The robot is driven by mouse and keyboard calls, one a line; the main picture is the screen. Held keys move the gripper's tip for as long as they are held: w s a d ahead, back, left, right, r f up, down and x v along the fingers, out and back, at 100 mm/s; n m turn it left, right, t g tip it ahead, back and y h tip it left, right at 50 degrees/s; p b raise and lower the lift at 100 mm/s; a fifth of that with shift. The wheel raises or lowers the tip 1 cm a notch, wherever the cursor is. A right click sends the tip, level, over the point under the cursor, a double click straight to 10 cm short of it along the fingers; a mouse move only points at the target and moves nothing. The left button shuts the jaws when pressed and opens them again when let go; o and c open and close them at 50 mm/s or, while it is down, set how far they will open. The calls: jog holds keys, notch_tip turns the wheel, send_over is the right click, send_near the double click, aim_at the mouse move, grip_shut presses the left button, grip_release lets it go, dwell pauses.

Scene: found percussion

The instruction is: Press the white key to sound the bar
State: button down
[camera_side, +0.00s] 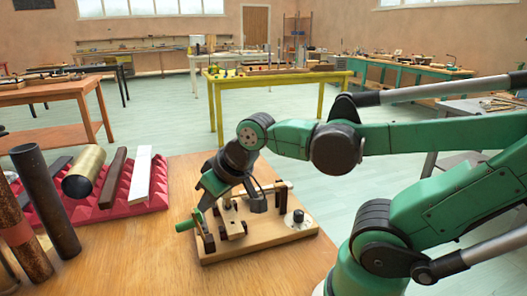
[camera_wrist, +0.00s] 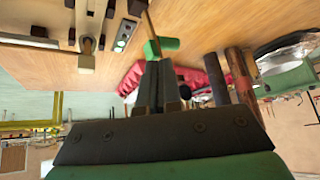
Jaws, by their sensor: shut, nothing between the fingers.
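A wooden board (camera_side: 225,252) on the table carries a small mechanism with dark brown uprights, a green handle (camera_side: 186,224) and a white plate with a round knob (camera_side: 298,218). I cannot tell for sure which part is the white key. A long white bar (camera_side: 141,176) lies on a red ridged rack (camera_side: 92,207) to the left. My gripper (camera_side: 199,210) is shut and empty, low over the board's left end, close to the green handle. In the wrist view its fingers overlap the green handle (camera_wrist: 168,43); contact is unclear.
A brass tube (camera_side: 84,172) and a brown bar (camera_side: 113,178) also lie on the rack. Dark and rusty pipes (camera_side: 45,200) stand at the left. The wooden table (camera_side: 160,260) is clear in front of the board. Other workbenches stand farther back.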

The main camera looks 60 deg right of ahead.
jog(key=s+d+r+m+g, duration=0.2)
jog(key=d+m+g, duration=0.1)
jog(key=d+m, duration=1)
jog(key=s+d+r+m+g, duration=0.2)
jog(key=d+r+m+g, duration=0.1)
jog(key=d+m, duration=0.9)
jog(key=shift+d+m+g, duration=0.4)
jog(key=shift+d, duration=0.55)
notch_tip(320, 180, down, 14)
jog(key=shift+f, duration=0.1)
